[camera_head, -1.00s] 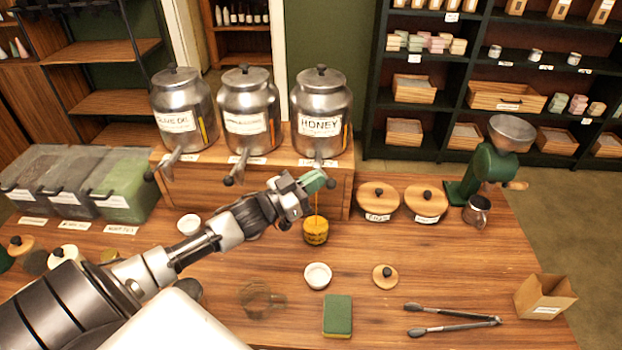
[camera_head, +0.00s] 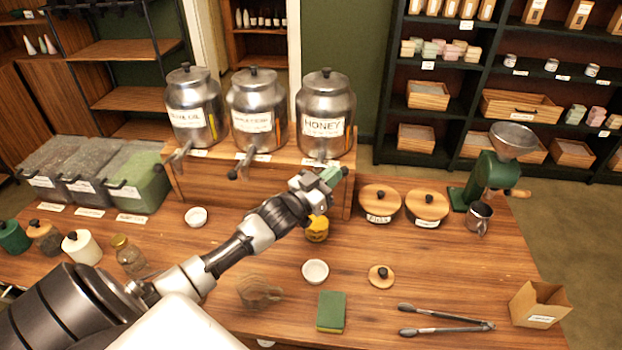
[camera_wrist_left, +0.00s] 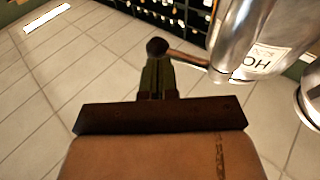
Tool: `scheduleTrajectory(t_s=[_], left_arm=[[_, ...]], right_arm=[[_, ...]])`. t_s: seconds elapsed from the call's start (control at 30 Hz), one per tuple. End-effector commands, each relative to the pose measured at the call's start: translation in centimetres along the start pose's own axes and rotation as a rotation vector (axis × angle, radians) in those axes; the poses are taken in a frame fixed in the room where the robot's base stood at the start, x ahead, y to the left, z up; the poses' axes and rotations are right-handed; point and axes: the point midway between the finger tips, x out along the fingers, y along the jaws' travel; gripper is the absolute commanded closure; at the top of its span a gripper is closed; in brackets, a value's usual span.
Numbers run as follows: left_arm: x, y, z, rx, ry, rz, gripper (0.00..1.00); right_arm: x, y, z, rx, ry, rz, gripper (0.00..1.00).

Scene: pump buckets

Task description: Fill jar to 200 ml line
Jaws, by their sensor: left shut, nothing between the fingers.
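The jar (camera_head: 316,232), with golden-yellow contents, stands on the table below the honey dispenser (camera_head: 325,108). My left arm partly hides its top, and I cannot make out its 200 ml line or the fill level. My left gripper (camera_head: 333,177) is shut and empty, in front of the honey dispenser's tap and above the jar. In the left wrist view, its green fingers (camera_wrist_left: 157,72) are together just below the tap's dark knob (camera_wrist_left: 157,47); I cannot tell whether they touch it. I see no honey stream now. My right gripper is out of view.
Two more dispensers (camera_head: 255,110) (camera_head: 196,108) stand on the wooden stand to the left. A white bowl (camera_head: 315,271), a wooden lid (camera_head: 381,276), a sponge (camera_head: 331,312), tongs (camera_head: 446,320) and a clear glass vessel (camera_head: 260,291) lie in front.

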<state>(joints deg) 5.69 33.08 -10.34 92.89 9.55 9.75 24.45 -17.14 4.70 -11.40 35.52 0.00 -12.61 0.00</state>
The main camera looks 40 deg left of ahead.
Motion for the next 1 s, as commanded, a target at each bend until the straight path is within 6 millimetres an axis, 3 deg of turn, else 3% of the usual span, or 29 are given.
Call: scheduleTrajectory(t_s=[0.2,1.0], left_arm=[[0.67,-0.02,0.18,-0.001,-0.001,-0.001,1.00],[1.11,-0.05,0.25,0.000,-0.001,-0.001,1.00]], right_arm=[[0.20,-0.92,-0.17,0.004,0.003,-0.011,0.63],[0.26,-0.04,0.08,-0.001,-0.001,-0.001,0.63]])
